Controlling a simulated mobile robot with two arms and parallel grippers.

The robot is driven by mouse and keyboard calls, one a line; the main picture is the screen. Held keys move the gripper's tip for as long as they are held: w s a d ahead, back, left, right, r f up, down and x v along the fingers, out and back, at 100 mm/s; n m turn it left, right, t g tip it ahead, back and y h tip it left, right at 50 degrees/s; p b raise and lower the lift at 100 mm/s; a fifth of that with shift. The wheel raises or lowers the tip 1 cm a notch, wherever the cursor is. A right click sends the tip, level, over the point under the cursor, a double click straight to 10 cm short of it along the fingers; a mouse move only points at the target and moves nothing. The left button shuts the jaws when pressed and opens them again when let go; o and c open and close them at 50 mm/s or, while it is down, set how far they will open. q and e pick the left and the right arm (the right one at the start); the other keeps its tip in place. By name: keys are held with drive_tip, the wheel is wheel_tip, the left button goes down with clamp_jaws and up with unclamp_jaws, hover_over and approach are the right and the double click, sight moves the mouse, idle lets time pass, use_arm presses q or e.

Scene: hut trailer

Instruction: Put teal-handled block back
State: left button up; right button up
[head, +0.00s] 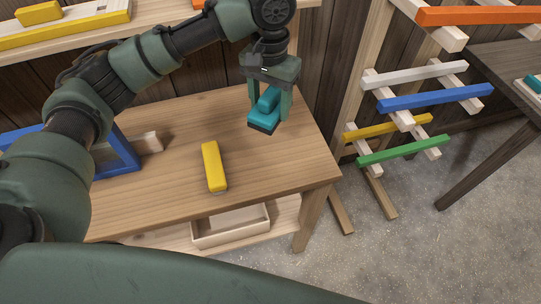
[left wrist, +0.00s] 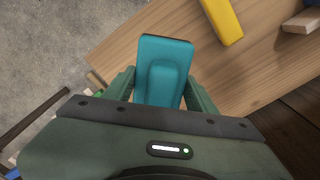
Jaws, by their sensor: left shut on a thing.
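The teal-handled block (head: 264,114) is in my left gripper (head: 270,98), with a teal handle on top and a dark underside. The gripper points down and is shut on it, above the right back part of the wooden table (head: 270,155). In the left wrist view the teal block (left wrist: 164,66) lies between the two fingers (left wrist: 160,92). My right gripper is not in view.
A yellow block (head: 213,166) lies on the table, left of the held block. A blue frame (head: 122,155) and a wooden piece (head: 148,142) are at the left. An open tray (head: 230,238) sits on the lower shelf. A rack with coloured bars (head: 435,97) stands right.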

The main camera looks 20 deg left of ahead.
use_arm(q)
drive_tip(key=p, duration=0.3)
hover_over(271, 161)
wheel_tip(271, 161, down, 15)
drive_tip(key=shift+f, duration=2)
drive_tip(key=o, duration=1.2)
drive_tip(key=shift+a, duration=0.1)
wheel_tip(271, 161, up, 12)
drive_tip(key=b, duration=0.1)
drive_tip(key=shift+b, duration=0.4)
